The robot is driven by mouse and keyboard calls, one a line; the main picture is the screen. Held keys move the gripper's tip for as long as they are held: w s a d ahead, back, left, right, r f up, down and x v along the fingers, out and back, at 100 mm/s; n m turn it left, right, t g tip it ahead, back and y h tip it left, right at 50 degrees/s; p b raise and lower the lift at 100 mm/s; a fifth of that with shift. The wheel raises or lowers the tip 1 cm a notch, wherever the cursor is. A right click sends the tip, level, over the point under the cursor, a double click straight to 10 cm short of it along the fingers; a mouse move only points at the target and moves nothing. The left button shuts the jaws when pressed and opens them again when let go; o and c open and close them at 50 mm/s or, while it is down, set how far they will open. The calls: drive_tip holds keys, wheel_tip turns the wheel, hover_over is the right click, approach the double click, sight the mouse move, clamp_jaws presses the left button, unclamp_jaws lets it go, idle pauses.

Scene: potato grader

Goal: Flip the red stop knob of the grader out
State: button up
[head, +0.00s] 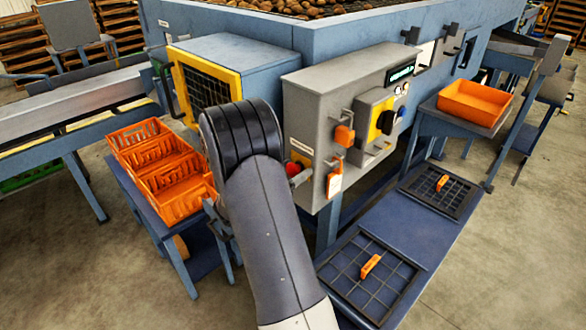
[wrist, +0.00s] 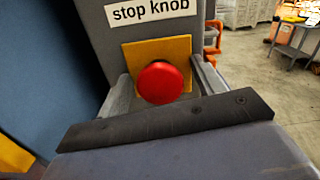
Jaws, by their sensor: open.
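The red stop knob (wrist: 160,82) is round and sits on a yellow plate (wrist: 180,50) under a white "stop knob" label (wrist: 151,10) on a grey box. My gripper (wrist: 161,74) is open, with one finger to the left of the knob and one to its right. A gap shows on both sides; I cannot tell how deep the knob sits between the fingers. In the head view a small part of the red knob (head: 293,169) shows on the side of the grey control box (head: 312,110), beside my arm. My arm hides most of my gripper there.
An orange tag (head: 334,184) and an orange padlock-like piece (head: 344,135) hang on the box's front, close to the knob. Orange crates (head: 165,172) stand on a cart at the left. A blue low platform (head: 405,235) with two dark grids lies at the right.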

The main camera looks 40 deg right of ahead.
drive_tip(key=c, duration=1.4)
drive_tip(key=shift+a+f+b, duration=0.15)
drive_tip(key=shift+a+b, duration=0.35)
drive_tip(key=shift+a, duration=0.15)
drive_tip(key=o, duration=1.4)
drive_tip(key=shift+a, duration=0.1)
drive_tip(key=shift+a, duration=0.1)
drive_tip(key=s+a+b, duration=0.1)
drive_tip(key=a+b, duration=0.2)
drive_tip(key=a, duration=0.7)
drive_tip(key=shift+a, duration=0.3)
